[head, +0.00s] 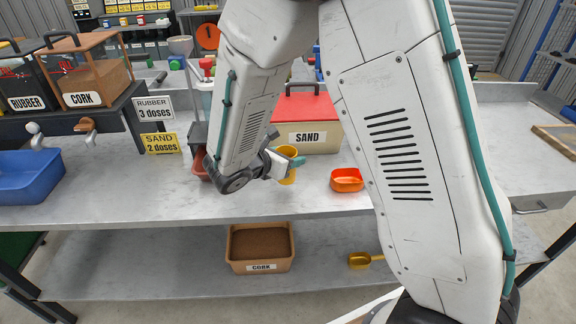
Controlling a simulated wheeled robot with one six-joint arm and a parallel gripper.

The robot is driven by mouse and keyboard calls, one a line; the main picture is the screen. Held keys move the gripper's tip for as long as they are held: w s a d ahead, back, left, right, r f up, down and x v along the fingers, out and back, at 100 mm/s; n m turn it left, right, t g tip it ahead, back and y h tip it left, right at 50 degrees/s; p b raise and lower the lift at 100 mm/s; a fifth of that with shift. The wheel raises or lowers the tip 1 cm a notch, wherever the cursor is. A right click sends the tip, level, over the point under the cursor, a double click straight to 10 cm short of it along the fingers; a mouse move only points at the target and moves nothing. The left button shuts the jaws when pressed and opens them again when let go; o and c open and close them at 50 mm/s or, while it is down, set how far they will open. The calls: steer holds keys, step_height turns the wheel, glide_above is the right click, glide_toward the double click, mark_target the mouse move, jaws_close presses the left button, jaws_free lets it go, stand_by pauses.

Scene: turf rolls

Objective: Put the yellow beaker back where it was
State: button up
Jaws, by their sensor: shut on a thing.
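The yellow beaker (288,178) is at the middle of the workbench, in front of the box marked SAND. My gripper (293,163) reaches it from the left and is shut on it near its rim. My wrist covers part of the beaker. I cannot tell whether its base touches the bench top.
The red-lidded SAND box (312,137) stands just behind. An orange scoop (347,180) lies to the right. A reddish container (199,165) is partly hidden by my arm. A blue bin (28,178) stands far left.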

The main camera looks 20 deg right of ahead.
steer(key=shift+w+d+f, duration=0.1)
steer(key=shift+f, duration=0.8)
steer(key=shift+w+d+f, duration=0.1)
steer(key=shift+f, duration=0.8)
steer(key=shift+f, duration=0.2)
steer(key=o, duration=1)
steer(key=shift+a+r, duration=0.1)
steer(key=shift+r, duration=0.05)
